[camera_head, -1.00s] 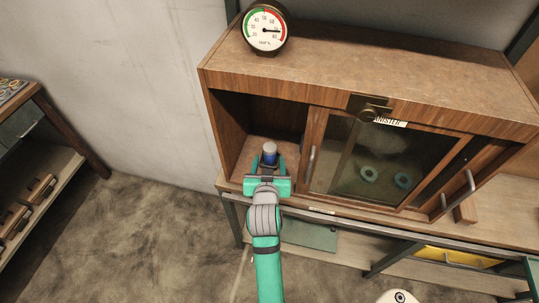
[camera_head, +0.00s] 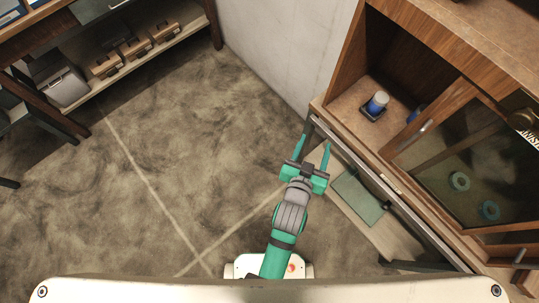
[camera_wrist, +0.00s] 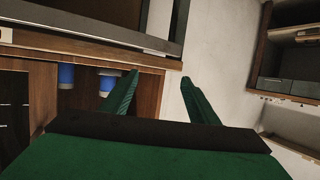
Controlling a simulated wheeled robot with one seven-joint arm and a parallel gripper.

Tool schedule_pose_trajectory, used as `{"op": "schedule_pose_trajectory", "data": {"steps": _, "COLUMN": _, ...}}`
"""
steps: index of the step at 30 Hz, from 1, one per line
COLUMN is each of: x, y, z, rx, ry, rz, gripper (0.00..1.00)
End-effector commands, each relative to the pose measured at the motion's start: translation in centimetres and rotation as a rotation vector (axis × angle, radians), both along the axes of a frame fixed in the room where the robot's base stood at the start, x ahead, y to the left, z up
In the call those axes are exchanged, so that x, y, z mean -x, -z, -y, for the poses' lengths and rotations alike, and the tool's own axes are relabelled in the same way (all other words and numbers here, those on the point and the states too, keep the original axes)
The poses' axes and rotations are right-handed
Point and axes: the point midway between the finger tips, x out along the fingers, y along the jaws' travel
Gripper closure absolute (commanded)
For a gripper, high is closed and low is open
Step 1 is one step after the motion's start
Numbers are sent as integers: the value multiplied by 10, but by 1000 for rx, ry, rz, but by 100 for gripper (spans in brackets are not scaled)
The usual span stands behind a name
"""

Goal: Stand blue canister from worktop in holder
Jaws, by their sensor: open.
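A second blue thing (camera_head: 414,114) shows partly behind the cabinet's door frame. Two blue shapes also show in the wrist view, one at the left (camera_wrist: 66,76) and one beside the left finger (camera_wrist: 106,84), partly cut off. My gripper (camera_head: 314,146) is open and empty, outside the cabinet at its front left, apart from the canister. In the wrist view, nothing is between the fingers (camera_wrist: 160,88).
The wooden cabinet (camera_head: 440,28) has a glass door (camera_head: 455,165) with teal rings behind it. A green panel (camera_head: 358,197) lies below the worktop edge. Shelves with brown boxes (camera_head: 135,48) stand at the far left. The floor (camera_head: 190,130) between is clear.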

Motion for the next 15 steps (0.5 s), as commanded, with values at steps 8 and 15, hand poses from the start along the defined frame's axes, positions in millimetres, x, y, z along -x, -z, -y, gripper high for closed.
{"op": "schedule_pose_trajectory", "data": {"steps": 8, "x": 81, "y": 11, "z": -76, "rx": 6, "ry": -159, "rz": 27, "gripper": 45}}
{"op": "schedule_pose_trajectory", "data": {"steps": 15, "x": 154, "y": -6, "z": -117, "rx": 12, "ry": -278, "rz": 60, "gripper": 45}}
